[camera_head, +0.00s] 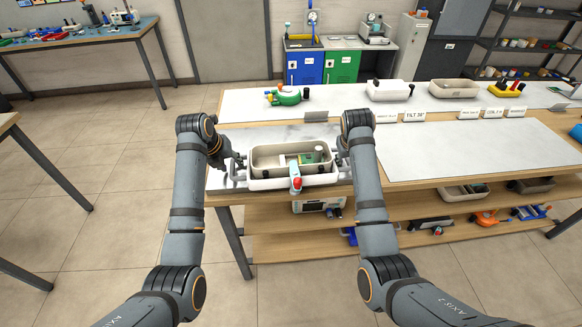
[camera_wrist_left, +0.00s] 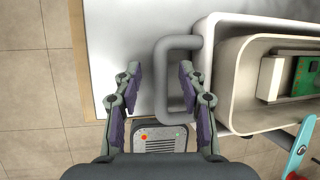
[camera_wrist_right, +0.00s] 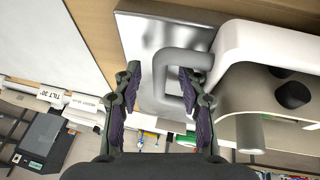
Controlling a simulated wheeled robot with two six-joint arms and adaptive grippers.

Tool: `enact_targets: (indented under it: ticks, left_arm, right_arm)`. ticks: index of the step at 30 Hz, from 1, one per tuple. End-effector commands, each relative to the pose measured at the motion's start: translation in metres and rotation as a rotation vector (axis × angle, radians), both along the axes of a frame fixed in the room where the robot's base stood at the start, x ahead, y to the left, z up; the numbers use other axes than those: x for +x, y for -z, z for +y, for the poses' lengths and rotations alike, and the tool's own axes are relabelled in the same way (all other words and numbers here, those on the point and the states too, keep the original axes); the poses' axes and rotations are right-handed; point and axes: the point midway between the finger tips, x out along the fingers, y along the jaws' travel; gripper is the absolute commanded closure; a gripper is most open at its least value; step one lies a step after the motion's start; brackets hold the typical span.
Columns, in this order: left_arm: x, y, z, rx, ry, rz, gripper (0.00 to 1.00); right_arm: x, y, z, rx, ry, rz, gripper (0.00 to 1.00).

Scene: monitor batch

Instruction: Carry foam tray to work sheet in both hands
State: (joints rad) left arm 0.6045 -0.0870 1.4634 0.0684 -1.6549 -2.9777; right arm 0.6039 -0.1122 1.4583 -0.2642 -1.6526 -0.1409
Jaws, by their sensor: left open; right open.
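The foam tray (camera_head: 262,184) is a pale tray with a grey loop handle at each end, standing at the table's left front. A beige bin in it holds a green circuit board (camera_head: 307,158). My left gripper (camera_head: 234,163) is open at the left handle (camera_wrist_left: 162,85); in the left wrist view its fingers stand on either side of the handle's outer bar. My right gripper (camera_head: 341,156) is open at the right handle (camera_wrist_right: 160,80), also with its fingers around the outer bar. Whether the fingers touch the bars cannot be told. The pale work sheet (camera_head: 480,150) lies right of the tray.
A red-and-teal tool (camera_head: 296,180) shows at the tray's front edge. Small label signs (camera_head: 413,116) line the sheet's back edge. The sheet's surface is clear.

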Motion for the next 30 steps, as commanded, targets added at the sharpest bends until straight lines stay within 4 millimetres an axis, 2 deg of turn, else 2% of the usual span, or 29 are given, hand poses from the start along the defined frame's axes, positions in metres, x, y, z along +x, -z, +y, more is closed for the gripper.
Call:
enact_targets:
  ticks: [9, 18, 30]
  left_arm:
    - [0.0007, 0.0020, -0.0005, 0.000, 0.000, 0.000, 0.60]
    - [0.0006, 0.0018, -0.0004, 0.000, 0.000, 0.000, 1.00]
    - [0.0009, 0.0008, -0.0004, 0.000, 0.000, -0.001, 1.00]
  right_arm:
    - [0.0005, 0.0021, -0.0005, 0.000, 0.000, 0.001, 0.60]
    - [0.0005, 0.0019, -0.0005, 0.000, 0.000, 0.001, 1.00]
    - [0.0008, 0.0007, -0.0006, 0.000, 0.001, -0.001, 1.00]
